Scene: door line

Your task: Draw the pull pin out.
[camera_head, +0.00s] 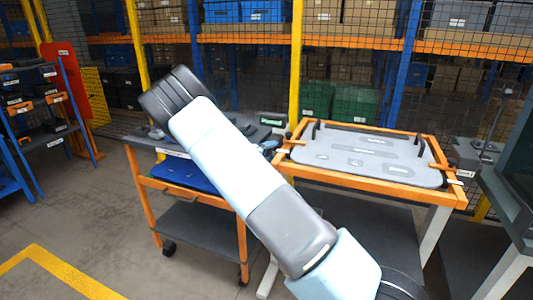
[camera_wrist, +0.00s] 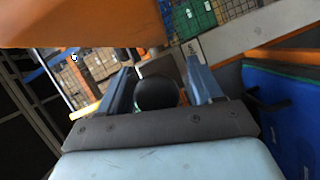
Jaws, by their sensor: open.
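In the wrist view, a black round knob (camera_wrist: 157,94) shows between the two blue-grey fingers of my gripper (camera_wrist: 158,66). It looks like the head of the pull pin, but I cannot be sure. The fingers stand apart, with space visible on both sides of the knob, so my gripper is open and not holding it. The knob's shaft and seat are hard to make out. In the head view, my arm covers the middle of the picture, and I cannot make out the pin there.
An orange fixture (camera_head: 430,130) carries a grey door panel (camera_head: 365,155) at right. An orange-framed cart (camera_head: 150,195) stands behind my arm. In the wrist view, an orange surface (camera_wrist: 80,20) fills the top left and a blue panel (camera_wrist: 285,105) is at right. Floor is free at left.

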